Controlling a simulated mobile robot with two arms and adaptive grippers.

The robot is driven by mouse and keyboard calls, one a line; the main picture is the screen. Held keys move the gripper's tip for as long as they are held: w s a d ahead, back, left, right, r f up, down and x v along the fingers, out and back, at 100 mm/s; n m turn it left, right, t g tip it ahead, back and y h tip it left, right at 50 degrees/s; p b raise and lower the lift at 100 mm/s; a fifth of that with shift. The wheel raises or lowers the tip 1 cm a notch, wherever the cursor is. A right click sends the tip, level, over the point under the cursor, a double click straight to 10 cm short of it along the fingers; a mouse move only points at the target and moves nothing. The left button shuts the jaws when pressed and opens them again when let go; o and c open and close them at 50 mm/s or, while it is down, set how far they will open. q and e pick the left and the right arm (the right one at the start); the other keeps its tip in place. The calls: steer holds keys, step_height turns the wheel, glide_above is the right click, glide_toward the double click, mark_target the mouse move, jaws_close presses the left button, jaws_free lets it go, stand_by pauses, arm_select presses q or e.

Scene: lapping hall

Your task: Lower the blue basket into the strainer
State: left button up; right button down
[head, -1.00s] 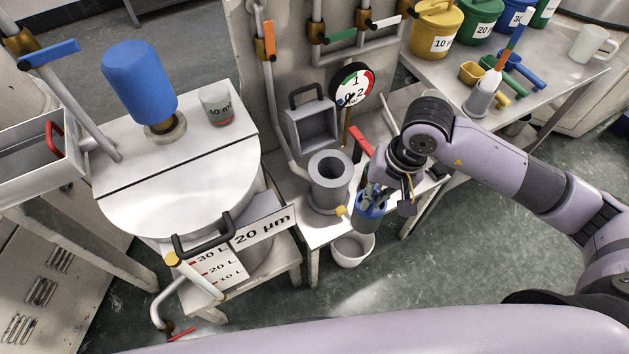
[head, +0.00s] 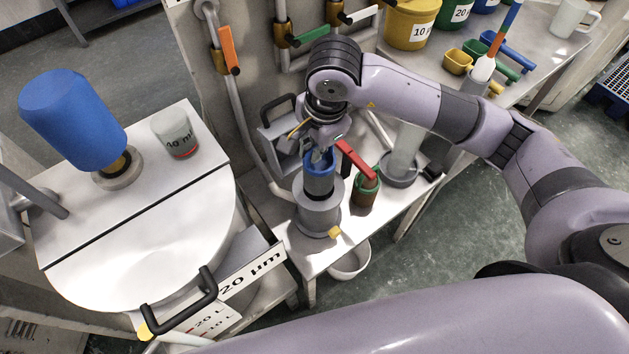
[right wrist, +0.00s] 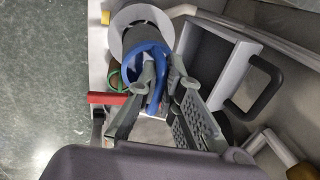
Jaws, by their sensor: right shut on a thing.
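The blue basket (head: 319,163) hangs upright from my right gripper (head: 321,153), its blue rim on top and its darker body below. It is lined up with the grey strainer (head: 318,216), a flanged cylinder on the small white bench. Its lower end overlaps the strainer's mouth; I cannot tell how far inside it is. In the right wrist view, my right gripper's fingers (right wrist: 157,92) are shut at the basket's blue handle (right wrist: 157,88). The strainer's round flange (right wrist: 121,25) shows just beyond the basket, and its opening is mostly covered. My left gripper is not in view.
Close right of the strainer are a red valve lever (head: 356,161) and a green-topped brown cylinder (head: 366,189). A clear cylinder (head: 404,150) stands further right. A grey open box (right wrist: 212,60) is behind the strainer. A large lidded vessel (head: 140,240) stands left.

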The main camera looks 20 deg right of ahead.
mark_target(314, 181)
step_height(314, 181, down, 8)
steer(key=shift+r+p, duration=0.15)
steer(key=shift+p, duration=0.15)
step_height(314, 181, down, 4)
steer(key=shift+f, duration=0.2)
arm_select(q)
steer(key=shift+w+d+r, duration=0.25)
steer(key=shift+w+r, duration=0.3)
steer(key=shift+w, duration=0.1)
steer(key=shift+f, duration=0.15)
arm_select(e)
steer(key=shift+f, duration=0.1)
steer(key=c, duration=1.8)
jaws_free()
steer(key=shift+o, duration=0.2)
steer(key=shift+r, duration=0.25)
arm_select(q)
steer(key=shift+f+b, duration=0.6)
arm_select(e)
steer(key=r, duration=0.4)
steer(key=s+r, duration=0.1)
steer(key=r, duration=0.2)
steer(key=s+r, duration=0.1)
steer(key=r, duration=0.3)
steer(key=shift+d+r, duration=0.3)
steer(key=shift+d, duration=0.1)
